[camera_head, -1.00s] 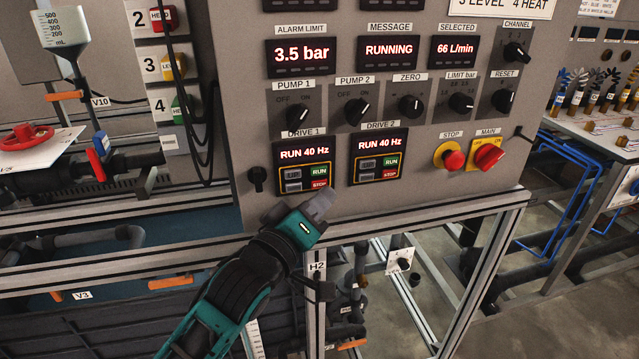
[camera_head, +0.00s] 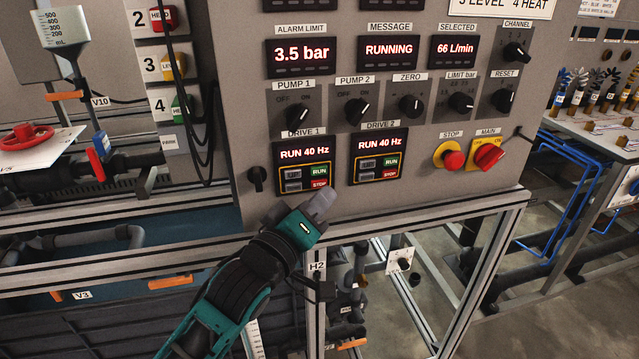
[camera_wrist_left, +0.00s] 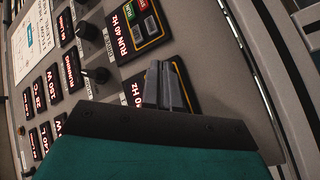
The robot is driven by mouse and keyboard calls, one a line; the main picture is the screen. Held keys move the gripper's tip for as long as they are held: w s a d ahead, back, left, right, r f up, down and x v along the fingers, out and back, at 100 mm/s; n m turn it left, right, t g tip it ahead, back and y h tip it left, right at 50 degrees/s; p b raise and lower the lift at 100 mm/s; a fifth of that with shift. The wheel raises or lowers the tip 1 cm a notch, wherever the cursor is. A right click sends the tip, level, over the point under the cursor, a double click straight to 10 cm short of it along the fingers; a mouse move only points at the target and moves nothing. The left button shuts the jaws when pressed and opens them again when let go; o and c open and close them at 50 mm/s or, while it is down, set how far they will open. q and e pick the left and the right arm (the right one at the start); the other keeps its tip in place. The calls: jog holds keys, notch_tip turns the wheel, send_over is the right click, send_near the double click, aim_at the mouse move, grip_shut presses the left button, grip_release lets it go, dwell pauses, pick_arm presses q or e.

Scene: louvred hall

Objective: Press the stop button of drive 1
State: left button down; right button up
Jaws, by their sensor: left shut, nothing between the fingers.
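The drive 1 panel (camera_head: 304,153) on the grey cabinet reads "RUN 40 Hz". Its red stop button (camera_head: 319,184) is at the panel's lower right, below the green run button (camera_head: 319,171). My left gripper (camera_head: 325,197) is shut and empty, its tips just below the stop button in the head view; whether they touch the cabinet I cannot tell. In the left wrist view the shut fingers (camera_wrist_left: 167,82) cover part of a drive panel (camera_wrist_left: 187,92), hiding its buttons. The drive 2 panel (camera_head: 378,155) also reads "RUN 40 Hz". My right gripper is not in view.
A larger red stop button (camera_head: 453,160) on yellow and a red main switch (camera_head: 489,156) sit to the right. A small black knob (camera_head: 257,178) is left of drive 1. Several rotary knobs line the row above. The cabinet face below the drives is mostly bare.

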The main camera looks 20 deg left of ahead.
pick_arm(q)
jog(key=shift+w, duration=0.15)
dwell(0.5)
jog(key=shift+w+a+p, duration=0.2)
jog(key=shift+a+p, duration=0.05)
jog(key=shift+p, duration=0.05)
jog(key=shift+w+a, duration=0.2)
jog(key=shift+w, duration=0.15)
dwell(0.5)
dwell(0.4)
jog(key=shift+s+d+p, duration=0.45)
jog(key=shift+s+p, duration=0.1)
jog(key=shift+s, duration=0.15)
jog(key=s+d, duration=0.1)
jog(key=s, duration=0.1)
jog(key=s+d+p, duration=0.1)
jog(key=s, duration=0.1)
jog(key=shift+d, duration=0.4)
